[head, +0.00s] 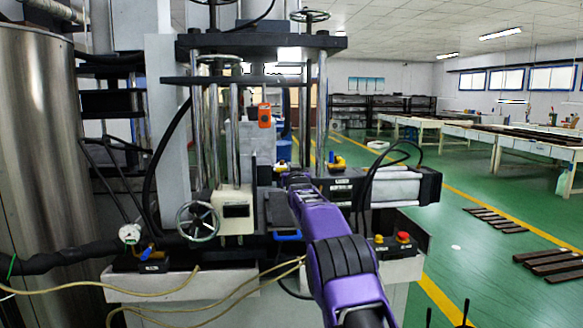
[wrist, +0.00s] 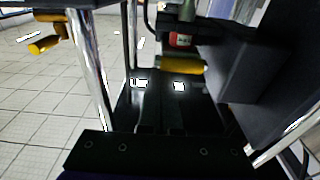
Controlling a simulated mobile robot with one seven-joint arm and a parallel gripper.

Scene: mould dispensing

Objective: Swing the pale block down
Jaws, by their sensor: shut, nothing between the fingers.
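A pale grey block (head: 263,152) stands upright between the columns of the press in the head view, behind an orange box. A cream box (head: 236,213) with a dark display is lower left of it; I cannot tell for certain which one is the named block. My purple arm reaches into the press from the front right. My gripper (wrist: 160,98) shows as dark shapes in the wrist view and is shut and empty. Its tips are hard to make out against the dark parts, and I cannot tell whether they touch anything.
Metal columns (wrist: 131,45) stand close around my gripper. A yellow cylinder (wrist: 183,65) and a dark block (wrist: 232,65) lie ahead in the wrist view. A handwheel (head: 198,221) is at left; a red button (head: 402,237) is at right.

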